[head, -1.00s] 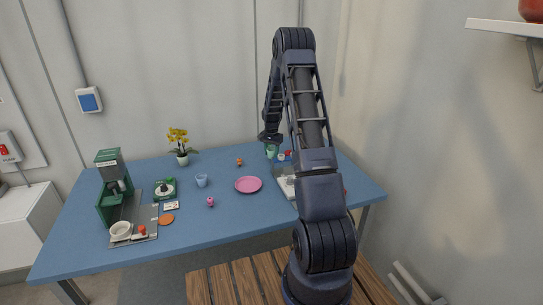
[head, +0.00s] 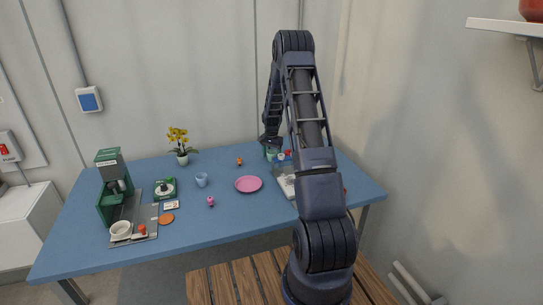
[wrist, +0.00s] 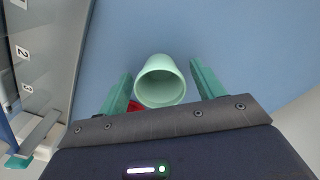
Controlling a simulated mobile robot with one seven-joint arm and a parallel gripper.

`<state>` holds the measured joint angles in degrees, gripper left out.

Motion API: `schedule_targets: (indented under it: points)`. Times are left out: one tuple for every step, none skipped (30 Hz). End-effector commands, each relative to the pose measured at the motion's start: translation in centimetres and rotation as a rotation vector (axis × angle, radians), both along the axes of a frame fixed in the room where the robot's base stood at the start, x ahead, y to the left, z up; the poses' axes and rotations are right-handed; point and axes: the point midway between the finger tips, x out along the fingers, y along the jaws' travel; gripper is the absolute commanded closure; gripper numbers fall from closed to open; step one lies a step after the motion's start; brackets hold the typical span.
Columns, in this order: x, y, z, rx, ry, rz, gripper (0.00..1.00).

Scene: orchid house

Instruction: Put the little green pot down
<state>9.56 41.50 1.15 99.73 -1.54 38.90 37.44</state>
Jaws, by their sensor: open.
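The little green pot (wrist: 148,92) is pale mint and stands on the blue table top (wrist: 235,35) in the wrist view, its open mouth towards the camera. My gripper (wrist: 160,72) is open, with one green finger on each side of the pot. A gap shows between the pot and each finger. In the head view the pot is largely hidden by my arm, with only a bit of green showing under my wrist.
A grey tray with numbered marks (wrist: 42,45) lies left of the pot in the wrist view. A small red thing (wrist: 134,106) shows beside the left finger. The head view shows a pink plate (head: 248,184), blue cup (head: 202,180), orchid (head: 180,145) and green machine (head: 110,180).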

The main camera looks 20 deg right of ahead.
Motion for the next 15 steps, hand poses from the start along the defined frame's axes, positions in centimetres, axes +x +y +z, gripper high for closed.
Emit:
schedule_targets:
  points:
    - [0.0, 0.0, 0.4, 0.0, -0.001, 0.0, 0.33]
    - [0.1, 0.0, 0.6, -0.001, -0.002, 0.0, 0.33]
    - [0.1, 0.0, 1.1, 0.0, -0.003, 0.0, 0.33]
    - [0.1, 0.0, 1.5, -0.001, -0.004, 0.0, 0.33]
    - [0.1, 0.0, 2.0, -0.001, -0.004, 0.0, 0.33]
    - [0.1, 0.0, 2.7, -0.001, -0.004, -0.001, 0.33]
    - [0.1, 0.0, 3.2, -0.001, -0.004, -0.001, 0.33]
    - [0.1, 0.0, 3.8, -0.001, -0.004, -0.001, 0.33]
    - [0.1, 0.0, 4.7, -0.001, -0.004, -0.001, 0.33]
    - [0.1, 0.0, 5.2, -0.001, -0.004, -0.001, 0.33]
    - [0.1, 0.0, 5.8, -0.001, -0.004, -0.001, 0.33]
    - [0.1, 0.0, 6.7, -0.001, -0.004, 0.0, 0.33]
    - [0.1, 0.0, 7.2, -0.001, -0.004, 0.0, 0.33]
    - [0.1, 0.0, 7.7, -0.001, -0.004, 0.0, 0.33]
    - [0.1, 0.0, 8.4, -0.001, -0.002, 0.0, 0.33]
